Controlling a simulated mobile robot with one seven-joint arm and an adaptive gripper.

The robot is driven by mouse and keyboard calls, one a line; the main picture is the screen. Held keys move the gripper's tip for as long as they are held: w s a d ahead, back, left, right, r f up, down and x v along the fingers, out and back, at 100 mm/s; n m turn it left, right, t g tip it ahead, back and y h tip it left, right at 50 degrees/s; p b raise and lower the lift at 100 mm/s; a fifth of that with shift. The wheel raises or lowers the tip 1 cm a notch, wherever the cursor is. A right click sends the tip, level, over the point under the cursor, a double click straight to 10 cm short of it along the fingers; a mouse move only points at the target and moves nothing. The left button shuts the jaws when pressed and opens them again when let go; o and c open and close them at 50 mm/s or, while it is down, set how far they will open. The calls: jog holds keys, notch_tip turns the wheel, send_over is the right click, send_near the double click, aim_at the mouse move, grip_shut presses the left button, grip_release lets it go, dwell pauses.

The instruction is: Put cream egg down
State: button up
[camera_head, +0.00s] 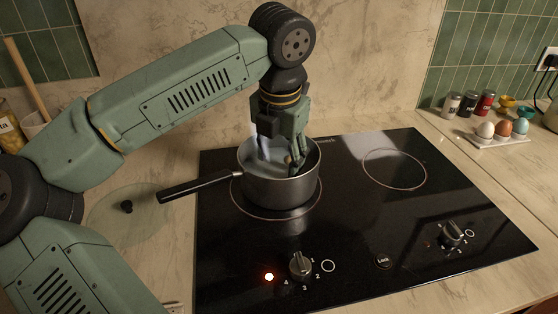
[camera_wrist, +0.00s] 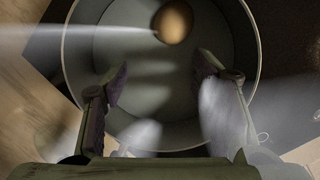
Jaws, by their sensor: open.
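An egg (camera_wrist: 172,22) that looks tan in the dim light lies inside the saucepan (camera_head: 285,190), near the top of the wrist view. I take it to be the cream egg, though its shade is hard to tell. The pan wall hides it in the head view. My gripper (camera_head: 278,158) points down into the pan. In the wrist view my gripper (camera_wrist: 162,75) has its fingers spread wide over the pan floor, with nothing between them. The egg is apart from both fingers, beyond the fingertips in that view.
The pan stands on the left rear ring of the black hob (camera_head: 370,240), its handle (camera_head: 200,186) pointing left. A red light glows by the left knob (camera_head: 300,265). A glass lid (camera_head: 127,207) lies left. Pale, brown and blue eggs sit on a holder (camera_head: 488,142) at right, near spice jars (camera_head: 468,104).

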notch_tip(320, 180, up, 10)
jog(key=s+b, duration=0.1)
jog(key=s, duration=0.1)
jog(key=shift+r+b, duration=0.25)
jog(key=shift+b, duration=0.15)
jog(key=shift+s+d+f, duration=0.1)
